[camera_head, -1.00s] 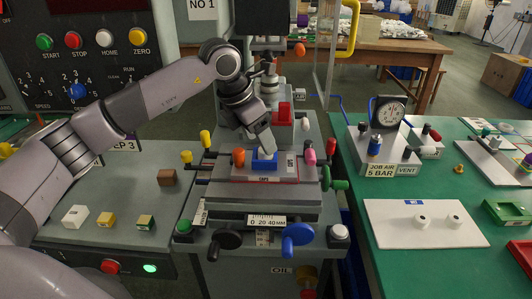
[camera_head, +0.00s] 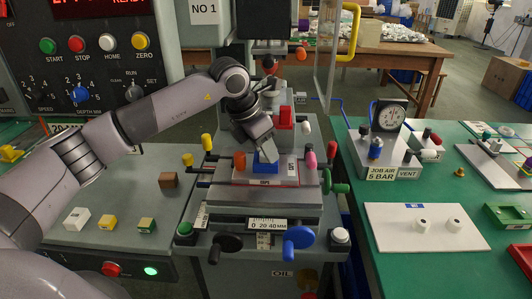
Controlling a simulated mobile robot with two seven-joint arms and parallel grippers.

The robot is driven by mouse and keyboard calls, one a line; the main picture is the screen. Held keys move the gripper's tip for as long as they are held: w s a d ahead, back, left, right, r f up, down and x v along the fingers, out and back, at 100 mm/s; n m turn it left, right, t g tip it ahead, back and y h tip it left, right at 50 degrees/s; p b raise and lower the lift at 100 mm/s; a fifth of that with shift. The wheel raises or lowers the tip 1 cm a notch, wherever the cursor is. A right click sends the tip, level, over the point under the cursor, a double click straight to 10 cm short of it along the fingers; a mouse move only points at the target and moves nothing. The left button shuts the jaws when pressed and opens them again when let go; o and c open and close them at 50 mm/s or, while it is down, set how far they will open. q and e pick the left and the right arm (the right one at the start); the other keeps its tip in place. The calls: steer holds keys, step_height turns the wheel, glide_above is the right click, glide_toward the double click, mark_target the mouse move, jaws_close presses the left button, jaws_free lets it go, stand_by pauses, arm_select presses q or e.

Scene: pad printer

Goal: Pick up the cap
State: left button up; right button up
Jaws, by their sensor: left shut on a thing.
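My left gripper (camera_head: 263,154) reaches in from the left and points down at the blue holder (camera_head: 265,168) on the pad printer's slide. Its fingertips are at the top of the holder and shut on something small. The held thing is mostly hidden by the fingers and the holder; I take it to be the cap, but its shape and colour do not show clearly. I cannot tell whether it is clear of the holder. My right gripper is not in view.
Orange (camera_head: 239,161) and pink (camera_head: 311,159) knobs flank the holder closely. A red block (camera_head: 286,117) stands behind it. On the green table (camera_head: 385,272), a white board (camera_head: 390,238) carries two white ring-shaped pieces. A gauge unit (camera_head: 388,117) stands farther back.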

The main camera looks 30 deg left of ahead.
arm_select(q)
steer(key=shift+s+a+f, duration=0.1)
steer(key=shift+f, duration=0.3)
step_height(320, 180, up, 20)
steer(key=p, duration=0.1)
steer(key=shift+r, duration=0.2)
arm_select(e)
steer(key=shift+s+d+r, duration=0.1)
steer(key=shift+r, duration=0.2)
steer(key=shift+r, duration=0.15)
